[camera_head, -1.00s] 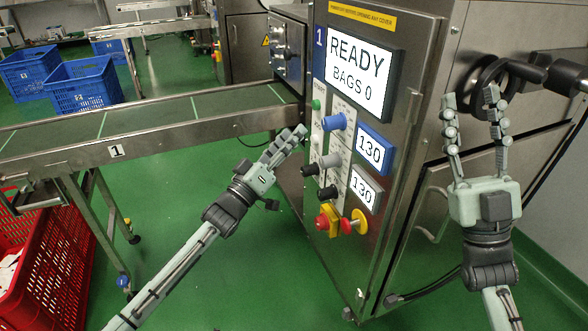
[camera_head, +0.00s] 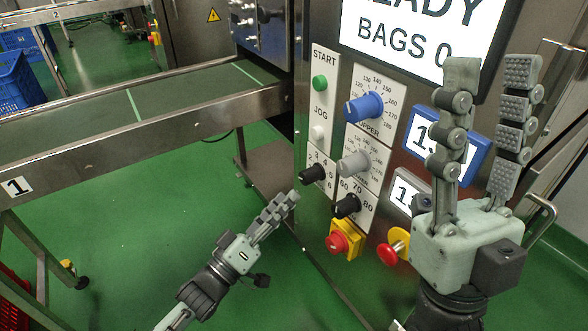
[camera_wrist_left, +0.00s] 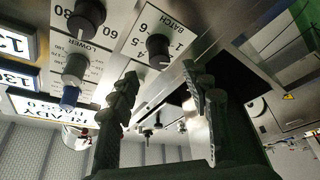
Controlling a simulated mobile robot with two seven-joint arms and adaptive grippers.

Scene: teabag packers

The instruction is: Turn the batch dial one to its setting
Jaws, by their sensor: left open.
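The batch dial is a small black knob (camera_head: 312,174) low on the left of the machine's control panel, with a number scale around it. In the left wrist view the same knob (camera_wrist_left: 159,47) sits on a white plate marked BATCH, ahead of the fingers. My left gripper (camera_head: 285,203) is below and left of the dial, apart from it. Its two fingers (camera_wrist_left: 160,72) stand apart with nothing between them. My right gripper (camera_head: 492,68) is open and empty, pointing up in front of the panel's right side. It partly hides the screen and the number displays.
A blue knob (camera_head: 363,107), a grey knob (camera_head: 353,164) and another black knob (camera_head: 346,206) are close to the dial. A red button on yellow (camera_head: 342,238) is below. The conveyor (camera_head: 150,125) runs left. Open floor lies beneath my left gripper.

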